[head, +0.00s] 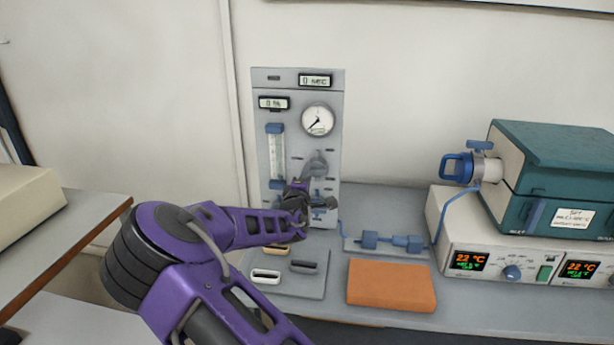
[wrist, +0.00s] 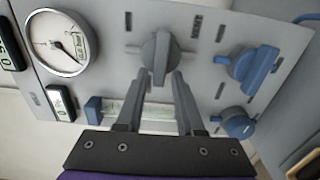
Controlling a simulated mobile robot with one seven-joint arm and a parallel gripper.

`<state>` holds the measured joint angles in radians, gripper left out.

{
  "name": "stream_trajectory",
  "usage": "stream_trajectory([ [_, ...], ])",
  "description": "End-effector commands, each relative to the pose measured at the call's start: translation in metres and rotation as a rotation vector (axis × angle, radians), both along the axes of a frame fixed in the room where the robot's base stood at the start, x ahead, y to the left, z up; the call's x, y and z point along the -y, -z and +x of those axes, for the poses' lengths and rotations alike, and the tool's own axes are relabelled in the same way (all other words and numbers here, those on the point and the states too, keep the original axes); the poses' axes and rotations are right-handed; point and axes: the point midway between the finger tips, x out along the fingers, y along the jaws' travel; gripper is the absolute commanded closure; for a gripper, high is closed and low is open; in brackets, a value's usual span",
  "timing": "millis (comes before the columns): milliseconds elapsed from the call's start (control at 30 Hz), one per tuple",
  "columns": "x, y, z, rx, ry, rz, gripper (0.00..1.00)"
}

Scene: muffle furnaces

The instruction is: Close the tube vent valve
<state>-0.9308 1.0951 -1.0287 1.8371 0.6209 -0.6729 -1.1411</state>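My gripper (wrist: 160,76) has its two grey fingers apart. Their tips are at the near end of a grey bar knob (wrist: 157,52) on the gas panel; contact cannot be told. In the head view my wrist mostly hides the lower panel. A furnace tube end (head: 483,165) at right carries a blue handle (head: 457,167) and a small blue valve (head: 480,145).
The panel (head: 337,110) also carries a round gauge (head: 318,119) and a flowmeter (head: 276,155). Below are a tray (head: 312,285) with boats, an orange block (head: 391,285) and blue fittings (head: 385,241) on a line. A teal furnace (head: 560,150) stands at right.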

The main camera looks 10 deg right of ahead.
Motion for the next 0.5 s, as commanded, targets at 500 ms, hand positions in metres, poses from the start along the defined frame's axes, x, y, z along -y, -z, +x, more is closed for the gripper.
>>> stream_trajectory([
  [500, -0.006, -0.001, -0.013, 0.001, -0.002, 0.003, 0.51],
])
